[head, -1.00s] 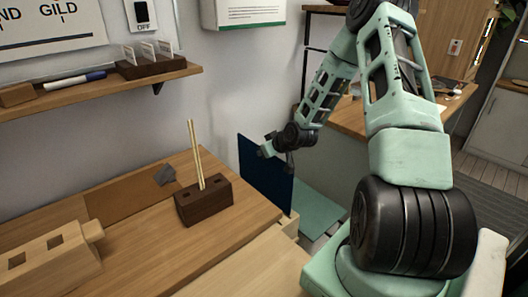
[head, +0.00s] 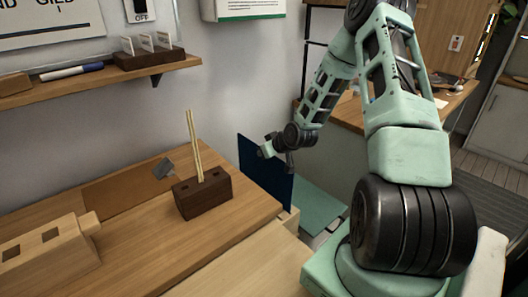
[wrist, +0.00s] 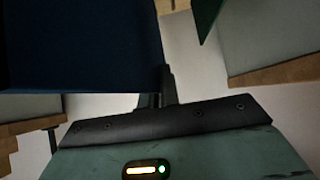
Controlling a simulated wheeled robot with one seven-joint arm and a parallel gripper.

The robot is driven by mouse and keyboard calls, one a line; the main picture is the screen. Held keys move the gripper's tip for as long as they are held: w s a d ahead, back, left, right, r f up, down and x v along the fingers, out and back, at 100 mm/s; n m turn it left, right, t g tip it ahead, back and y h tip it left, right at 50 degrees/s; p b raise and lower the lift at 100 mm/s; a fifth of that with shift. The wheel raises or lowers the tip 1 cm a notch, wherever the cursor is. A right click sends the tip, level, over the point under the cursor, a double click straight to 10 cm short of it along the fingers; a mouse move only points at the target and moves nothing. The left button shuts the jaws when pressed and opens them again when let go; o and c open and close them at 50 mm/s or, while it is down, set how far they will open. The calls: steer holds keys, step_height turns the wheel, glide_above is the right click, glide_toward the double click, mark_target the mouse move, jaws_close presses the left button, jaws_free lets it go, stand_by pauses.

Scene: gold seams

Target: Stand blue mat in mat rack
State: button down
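The blue mat (head: 265,178) is a dark navy flat panel, upright beyond the right end of the wooden worktop. My gripper (head: 280,147) is at its upper right part in the head view. In the wrist view, the blue mat (wrist: 80,45) fills the upper left, and my gripper's fingers (wrist: 165,90) look closed together on its right edge. The mat's lower edge is hidden behind the worktop in the head view. Light wooden pieces (head: 289,221) show just below the mat; I cannot tell whether they belong to the mat rack.
A teal flat surface (head: 318,207) lies low, right of the mat. On the worktop (head: 150,255) stand a dark block (head: 203,195) with two sticks, a grey piece (head: 163,168) and a pale wooden object (head: 45,255). A wall shelf (head: 100,82) is at upper left.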

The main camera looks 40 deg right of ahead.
mark_target(277, 168)
steer(key=shift+f+b, duration=3.25)
steer(key=shift+f, duration=1.2)
steer(key=c, duration=1.6)
jaws_free()
steer(key=shift+o, duration=0.2)
steer(key=shift+s, duration=0.1)
steer(key=shift+p+v, duration=0.8)
steer(key=shift+v, duration=0.45)
steer(key=shift+p+v, duration=1.7)
steer(key=shift+v, duration=1.5)
steer(key=shift+r+p, duration=2.45)
steer(key=shift+r, duration=0.6)
